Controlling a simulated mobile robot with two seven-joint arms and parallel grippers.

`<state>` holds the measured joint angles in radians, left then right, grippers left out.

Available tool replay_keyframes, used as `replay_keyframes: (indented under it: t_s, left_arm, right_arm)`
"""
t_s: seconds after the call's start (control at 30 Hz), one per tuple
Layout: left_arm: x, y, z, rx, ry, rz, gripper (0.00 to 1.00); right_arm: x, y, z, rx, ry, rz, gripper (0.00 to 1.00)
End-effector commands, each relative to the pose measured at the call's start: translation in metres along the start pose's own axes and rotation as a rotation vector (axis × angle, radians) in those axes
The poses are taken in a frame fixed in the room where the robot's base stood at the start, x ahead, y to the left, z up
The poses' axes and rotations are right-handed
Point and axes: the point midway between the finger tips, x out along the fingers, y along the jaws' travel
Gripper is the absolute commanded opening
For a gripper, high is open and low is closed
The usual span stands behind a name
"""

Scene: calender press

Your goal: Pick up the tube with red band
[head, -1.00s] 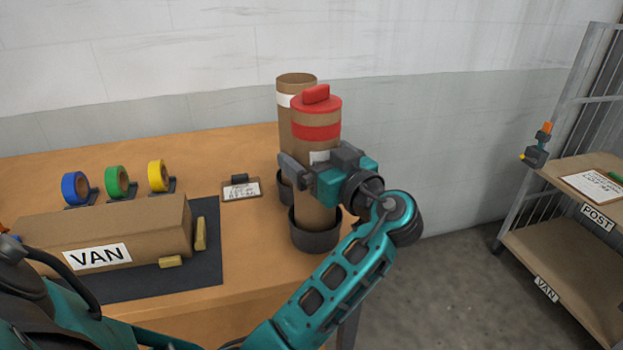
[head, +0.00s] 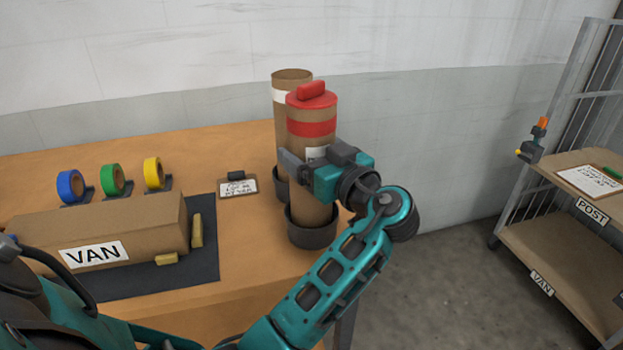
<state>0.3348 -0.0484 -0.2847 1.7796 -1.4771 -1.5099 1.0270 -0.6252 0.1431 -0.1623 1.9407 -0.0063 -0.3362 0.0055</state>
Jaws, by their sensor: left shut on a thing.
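The tube with red band (head: 311,127) is a brown cardboard tube with a red cap and a red band near its top. It stands upright, its lower end inside a dark round holder (head: 311,237) near the table's right edge. My left gripper (head: 306,162) is shut on this tube around its middle, below the red band, and partly hides a white label there. My right gripper is not in view.
On the wooden table (head: 250,270), a brown parcel marked VAN (head: 140,222) lies on a dark mat (head: 206,270). Tape rolls in blue, green and yellow stand behind it. A small clipboard (head: 237,187) lies nearby. A shelf cart (head: 560,250) stands at right, across open floor.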

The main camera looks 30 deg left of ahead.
Motion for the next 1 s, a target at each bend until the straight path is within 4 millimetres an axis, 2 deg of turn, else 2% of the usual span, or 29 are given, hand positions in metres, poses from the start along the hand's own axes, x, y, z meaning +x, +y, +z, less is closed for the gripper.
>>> replay_keyframes:
  t_s: [0.17,0.27,0.7,0.83,1.0]
  left_arm:
    - [0.0,0.0,-0.003,-0.003,0.003,0.0,0.33]
    - [0.0,0.0,-0.011,-0.007,0.003,0.0,0.32]
    - [0.0,0.0,-0.089,-0.007,0.004,0.001,0.32]
    - [0.0,0.0,-0.099,-0.004,0.003,0.001,0.32]
    - [0.0,0.0,-0.102,-0.001,0.003,0.0,0.32]
  right_arm:
    - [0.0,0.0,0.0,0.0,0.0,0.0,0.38]
    - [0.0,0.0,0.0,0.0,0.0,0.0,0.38]
    - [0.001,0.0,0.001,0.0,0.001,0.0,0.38]
    - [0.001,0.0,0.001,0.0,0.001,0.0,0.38]
    - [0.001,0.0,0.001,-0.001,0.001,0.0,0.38]
